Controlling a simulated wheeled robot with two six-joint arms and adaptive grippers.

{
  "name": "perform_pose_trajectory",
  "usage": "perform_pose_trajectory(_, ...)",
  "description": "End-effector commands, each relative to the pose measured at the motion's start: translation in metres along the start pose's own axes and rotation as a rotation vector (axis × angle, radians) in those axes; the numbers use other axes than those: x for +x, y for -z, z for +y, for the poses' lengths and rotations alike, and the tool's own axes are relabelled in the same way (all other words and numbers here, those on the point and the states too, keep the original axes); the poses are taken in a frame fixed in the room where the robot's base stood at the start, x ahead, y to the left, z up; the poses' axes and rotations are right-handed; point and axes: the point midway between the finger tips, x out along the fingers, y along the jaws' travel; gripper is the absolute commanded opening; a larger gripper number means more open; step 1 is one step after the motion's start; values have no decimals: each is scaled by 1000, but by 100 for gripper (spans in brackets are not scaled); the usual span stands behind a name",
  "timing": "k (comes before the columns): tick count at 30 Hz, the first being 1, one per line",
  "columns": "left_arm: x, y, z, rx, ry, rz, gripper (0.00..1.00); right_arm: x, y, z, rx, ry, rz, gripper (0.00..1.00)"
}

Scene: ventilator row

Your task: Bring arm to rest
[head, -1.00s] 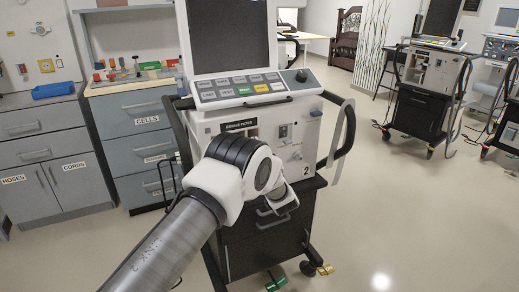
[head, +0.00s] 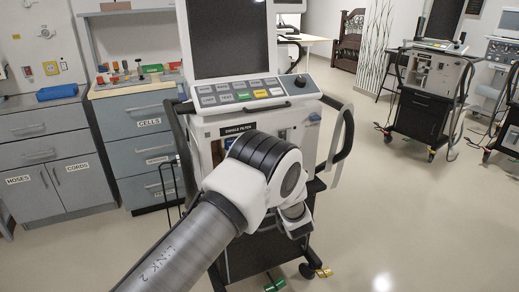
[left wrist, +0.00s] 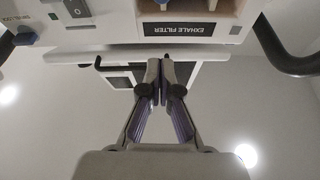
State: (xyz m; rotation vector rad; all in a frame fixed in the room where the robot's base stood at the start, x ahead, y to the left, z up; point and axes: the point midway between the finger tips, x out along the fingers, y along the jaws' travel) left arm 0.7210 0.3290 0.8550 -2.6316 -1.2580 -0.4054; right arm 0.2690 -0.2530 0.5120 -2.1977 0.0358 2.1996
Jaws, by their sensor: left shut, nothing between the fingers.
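My left arm (head: 215,215) comes in from the lower left of the head view and bends in front of a ventilator (head: 246,98) with a dark screen and a button panel. The arm covers much of the ventilator's lower front. In the left wrist view my left gripper (left wrist: 161,82) is shut, its fingertips together with nothing between them. That view shows the ventilator upside down, with the "EXHALE FILTER" label (left wrist: 178,29) beyond the fingertips. My right gripper is in neither view.
Grey cabinets (head: 48,165) and a drawer unit marked "CELLS" (head: 140,150) stand at the left. The ventilator has a dark side handle (head: 345,135) and wheels. Another ventilator (head: 428,90) stands at the back right. The floor (head: 410,215) to the right is clear.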

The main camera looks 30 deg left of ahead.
Motion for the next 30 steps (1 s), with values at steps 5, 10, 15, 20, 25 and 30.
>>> perform_pose_trajectory(5,-11,0,0,0,1,1,0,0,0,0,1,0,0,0)
perform_pose_trajectory(10,-11,0,0,0,1,1,0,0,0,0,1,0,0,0)
perform_pose_trajectory(15,-11,0,0,0,1,0,0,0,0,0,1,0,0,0)
perform_pose_trajectory(20,-13,-9,-2,10,1,-9,0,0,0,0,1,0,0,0)
perform_pose_trajectory(25,-35,-84,-44,163,-53,-131,0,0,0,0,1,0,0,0)
perform_pose_trajectory(30,-121,-197,-97,345,-363,-498,0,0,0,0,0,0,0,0)
